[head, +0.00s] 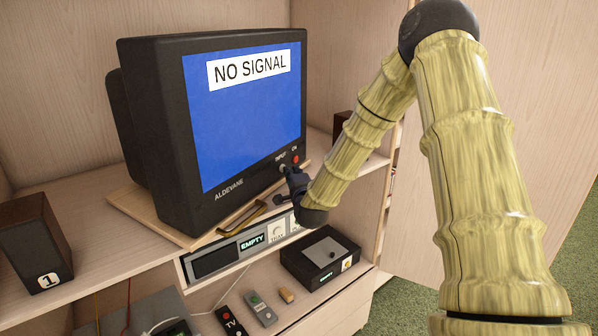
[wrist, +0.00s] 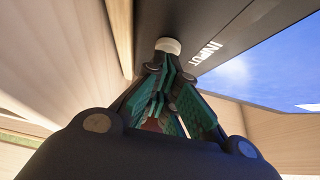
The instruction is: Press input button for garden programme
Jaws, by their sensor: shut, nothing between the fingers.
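The television (head: 148,120) is a black box set with a blue screen reading "NO SIGNAL". Its INPUT button is a small pale round knob (head: 283,169) low on the right of its front, under the label INPUT. The red ON button (head: 295,160) sits just right of it. My gripper (head: 290,172) is shut and empty, its tips right at the INPUT button. In the wrist view the white button (wrist: 168,45) stands at the tips of my gripper (wrist: 168,65), beside the INPUT label. Whether the tips touch it I cannot tell.
A gold handle (head: 242,218) is on the board under the television. Below it, a player (head: 225,262) shows EMPTY, and a black box (head: 320,258) stands lower right. Remotes (head: 230,320) lie on the lower shelf. A speaker (head: 35,243) marked 1 is at left.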

